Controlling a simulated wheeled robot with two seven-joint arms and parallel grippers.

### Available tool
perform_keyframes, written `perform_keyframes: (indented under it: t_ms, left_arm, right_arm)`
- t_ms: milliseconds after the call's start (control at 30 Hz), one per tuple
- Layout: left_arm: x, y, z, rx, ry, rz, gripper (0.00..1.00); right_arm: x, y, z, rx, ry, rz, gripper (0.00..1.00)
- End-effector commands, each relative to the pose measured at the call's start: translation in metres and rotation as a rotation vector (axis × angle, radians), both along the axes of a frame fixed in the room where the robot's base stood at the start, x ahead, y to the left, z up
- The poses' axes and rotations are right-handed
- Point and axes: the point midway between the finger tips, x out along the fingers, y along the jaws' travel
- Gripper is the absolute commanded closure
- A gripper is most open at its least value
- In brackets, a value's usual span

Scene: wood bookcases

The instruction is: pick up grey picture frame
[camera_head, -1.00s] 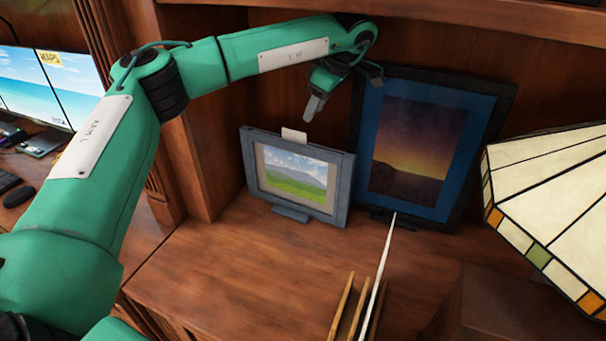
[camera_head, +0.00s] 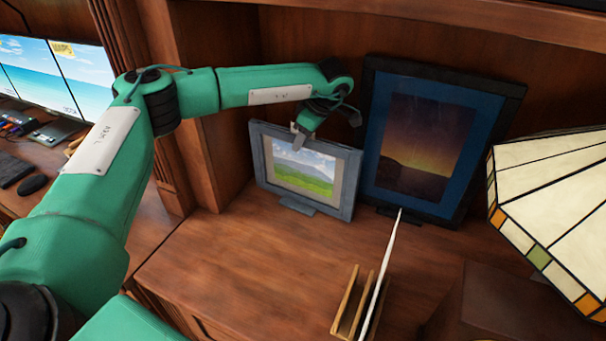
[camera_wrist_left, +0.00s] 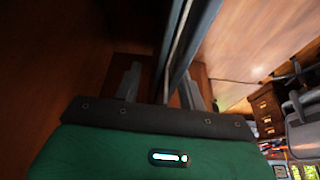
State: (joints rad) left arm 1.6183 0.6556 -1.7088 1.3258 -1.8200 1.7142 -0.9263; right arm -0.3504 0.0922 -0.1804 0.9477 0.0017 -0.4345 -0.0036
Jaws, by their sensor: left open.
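The grey picture frame (camera_head: 303,176) holds a landscape of sky and green grass. It stands on the wooden shelf, leaning slightly back on a small foot. My left gripper (camera_head: 303,138) is at its top edge, pointing down, with one finger in front of the frame and the other mostly hidden. In the left wrist view, the grey frame (camera_wrist_left: 184,45) runs as a thin edge between the two spread fingers of the gripper (camera_wrist_left: 163,85). The fingers are open, and I see a gap on the left finger's side. My right gripper is not in view.
A larger dark frame (camera_head: 430,140) with a sunset picture stands close to the right. A stained-glass lamp (camera_head: 560,210) is further right. A wooden holder (camera_head: 350,305) with a thin white stick (camera_head: 387,255) stands in front. The shelf's front left is clear.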

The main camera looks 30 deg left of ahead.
Motion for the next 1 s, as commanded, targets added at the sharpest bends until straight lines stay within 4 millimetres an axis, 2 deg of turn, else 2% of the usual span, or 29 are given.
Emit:
perform_keyframes:
  t_ms: [133, 567, 767, 800, 1000]
  left_arm:
    - [-0.0001, 0.0032, -0.0069, 0.000, -0.001, 0.000, 0.59]
    - [-0.0001, 0.0028, -0.0085, -0.001, 0.000, 0.000, 0.59]
    - [-0.0001, 0.0027, -0.0084, -0.001, 0.000, 0.000, 0.96]
    - [-0.0001, 0.0027, -0.0084, -0.001, 0.000, 0.000, 1.00]
    - [-0.0002, 0.0027, -0.0085, -0.001, 0.000, 0.000, 1.00]
  right_arm:
    - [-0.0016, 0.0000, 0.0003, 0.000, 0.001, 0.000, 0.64]
    - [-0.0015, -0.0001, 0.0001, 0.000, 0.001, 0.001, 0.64]
    - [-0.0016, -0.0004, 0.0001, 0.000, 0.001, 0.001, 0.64]
    - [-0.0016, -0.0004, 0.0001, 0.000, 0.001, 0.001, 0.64]
    - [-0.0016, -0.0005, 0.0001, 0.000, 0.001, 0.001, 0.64]
